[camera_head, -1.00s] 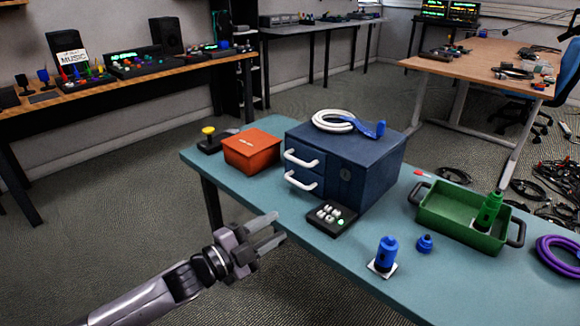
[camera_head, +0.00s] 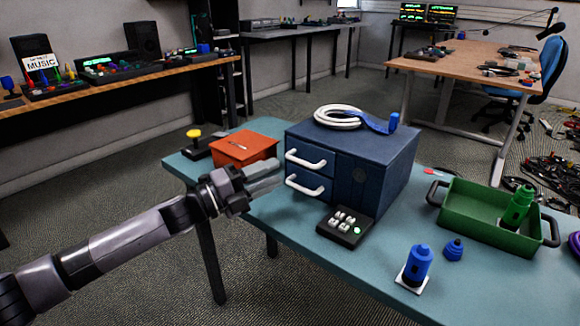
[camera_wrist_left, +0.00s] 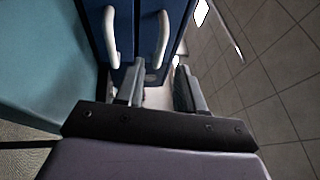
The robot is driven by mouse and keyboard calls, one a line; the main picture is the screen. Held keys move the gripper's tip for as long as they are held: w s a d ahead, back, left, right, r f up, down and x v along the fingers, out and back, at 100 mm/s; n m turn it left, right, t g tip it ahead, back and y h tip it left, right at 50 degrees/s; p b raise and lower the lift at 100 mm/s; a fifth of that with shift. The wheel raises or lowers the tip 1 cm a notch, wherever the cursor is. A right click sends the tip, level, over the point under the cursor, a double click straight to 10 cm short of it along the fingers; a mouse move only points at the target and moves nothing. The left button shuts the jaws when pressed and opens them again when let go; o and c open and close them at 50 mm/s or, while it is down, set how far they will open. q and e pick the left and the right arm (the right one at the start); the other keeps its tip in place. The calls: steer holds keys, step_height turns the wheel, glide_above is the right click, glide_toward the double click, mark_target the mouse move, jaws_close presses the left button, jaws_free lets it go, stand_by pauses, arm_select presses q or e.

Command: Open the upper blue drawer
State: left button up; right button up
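The blue cabinet (camera_head: 365,165) stands on the teal table with two drawers, each with a white bar handle. The upper blue drawer (camera_head: 312,147) is closed, its handle (camera_head: 306,161) facing my left arm. The lower drawer's handle (camera_head: 304,187) is just below. My left gripper (camera_head: 276,177) is open and empty, left of the drawer fronts, its fingers pointing toward them. In the left wrist view, the two fingers (camera_wrist_left: 158,88) are apart. The upper handle (camera_wrist_left: 162,38) seems to lie ahead of the gap, with the lower handle (camera_wrist_left: 110,36) left of it. My right gripper is out of view.
An orange box (camera_head: 244,149) and a yellow-knobbed device (camera_head: 194,134) sit left of the cabinet. A black button box (camera_head: 345,226) stands in front. A green tray (camera_head: 470,220) and blue connectors (camera_head: 417,262) are at right.

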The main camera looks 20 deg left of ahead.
mark_target(312, 156)
arm_select(q)
steer(key=x, duration=0.5)
steer(key=shift+w+d, duration=0.1)
steer(key=shift+w, duration=0.05)
jaws_close()
